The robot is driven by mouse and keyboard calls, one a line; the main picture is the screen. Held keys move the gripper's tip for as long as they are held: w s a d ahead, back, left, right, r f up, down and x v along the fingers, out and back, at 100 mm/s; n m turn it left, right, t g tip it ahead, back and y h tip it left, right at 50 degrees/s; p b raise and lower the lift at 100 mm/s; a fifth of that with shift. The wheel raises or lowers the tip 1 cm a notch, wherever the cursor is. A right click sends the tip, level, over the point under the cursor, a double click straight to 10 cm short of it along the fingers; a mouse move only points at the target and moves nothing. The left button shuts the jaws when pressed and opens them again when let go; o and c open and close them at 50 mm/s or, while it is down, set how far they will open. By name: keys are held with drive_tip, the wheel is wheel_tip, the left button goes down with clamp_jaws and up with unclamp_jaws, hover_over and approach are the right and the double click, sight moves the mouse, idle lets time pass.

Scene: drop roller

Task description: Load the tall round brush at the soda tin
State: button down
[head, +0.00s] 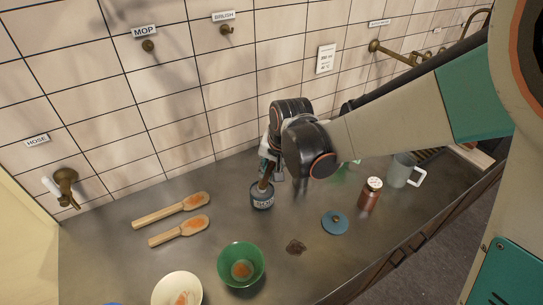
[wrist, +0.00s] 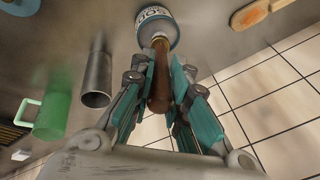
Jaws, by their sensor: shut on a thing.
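The soda tin (head: 262,202) is a small grey tin with a dark label band, standing upright on the metal counter. It also shows at the top of the wrist view (wrist: 157,18), with part of its lettering readable. My gripper (head: 268,163) is above the tin, shut on the brown handle of the round brush (head: 265,181). In the wrist view the handle (wrist: 160,75) runs between the teal-padded fingers up to the tin's mouth. The brush's lower end is at or inside the mouth; its bristles are hidden. The handle leans slightly in the head view.
A green bowl (head: 240,281) and white bowl (head: 160,292) stand in front. A blue lid (head: 335,223), a brown shaker (head: 369,197) and a grey mug (head: 402,171) are right. A metal tube (wrist: 97,82) and green mug (wrist: 54,110) stand near.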

drive_tip(key=shift+r+p, duration=2.4)
drive_tip(key=shift+r, duration=1.15)
drive_tip(key=shift+f, duration=0.1)
